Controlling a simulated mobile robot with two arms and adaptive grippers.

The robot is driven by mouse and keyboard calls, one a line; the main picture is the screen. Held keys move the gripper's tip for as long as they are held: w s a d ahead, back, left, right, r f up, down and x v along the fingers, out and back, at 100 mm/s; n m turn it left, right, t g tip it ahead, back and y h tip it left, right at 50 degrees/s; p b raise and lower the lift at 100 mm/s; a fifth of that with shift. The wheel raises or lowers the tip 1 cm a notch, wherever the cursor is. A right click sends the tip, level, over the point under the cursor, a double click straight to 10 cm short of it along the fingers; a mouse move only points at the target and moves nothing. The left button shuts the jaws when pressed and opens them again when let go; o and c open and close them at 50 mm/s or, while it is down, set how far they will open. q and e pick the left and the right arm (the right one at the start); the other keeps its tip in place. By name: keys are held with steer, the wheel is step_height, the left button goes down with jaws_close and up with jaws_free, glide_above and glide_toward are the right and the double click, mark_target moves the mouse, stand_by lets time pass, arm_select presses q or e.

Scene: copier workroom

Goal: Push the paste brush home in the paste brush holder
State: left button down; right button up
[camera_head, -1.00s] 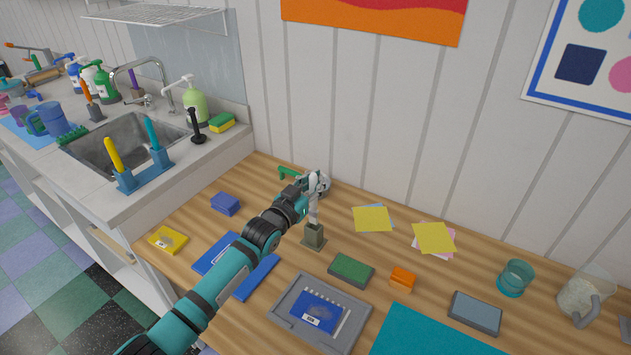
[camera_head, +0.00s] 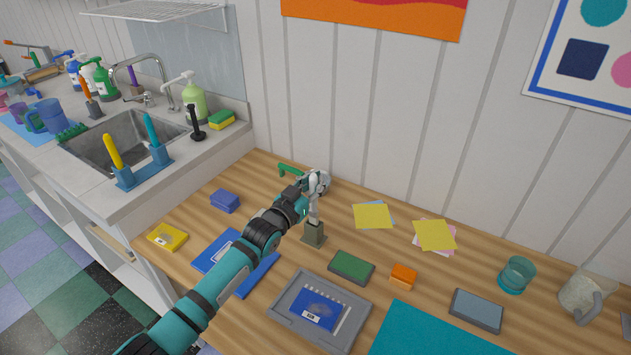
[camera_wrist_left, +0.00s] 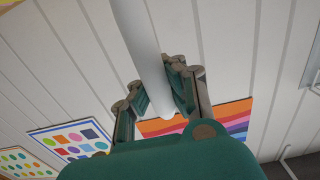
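The paste brush holder (camera_head: 314,236) is a small grey-green block with a flat base, standing on the wooden worktop. The paste brush (camera_head: 313,213) stands roughly upright in its top, with a pale shaft showing. How deep it sits is hidden inside the block. My left gripper (camera_head: 317,184) is at the upper part of the brush, above the holder. In the left wrist view the white brush handle (camera_wrist_left: 143,45) runs between the two fingers (camera_wrist_left: 160,92), which close on it from both sides. My right gripper is not in view.
A blue folder (camera_head: 235,263) lies under my left arm. A grey tray (camera_head: 283,311), green block (camera_head: 351,267) and orange block (camera_head: 404,276) lie in front and to the right. A green-handled item (camera_head: 289,170) is behind the gripper. Sticky notes (camera_head: 373,215) lie right.

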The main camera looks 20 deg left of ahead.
mark_target(311, 205)
arm_select(q)
steer(key=shift+f+b, duration=2.25)
steer(key=shift+f, duration=0.8)
steer(key=c, duration=1.4)
jaws_free()
steer(key=shift+s, duration=0.1)
steer(key=shift+s+a+f, duration=0.1)
steer(key=shift+s, duration=0.2)
steer(key=v, duration=1.1)
steer(key=shift+s, duration=0.1)
steer(key=shift+s, duration=0.1)
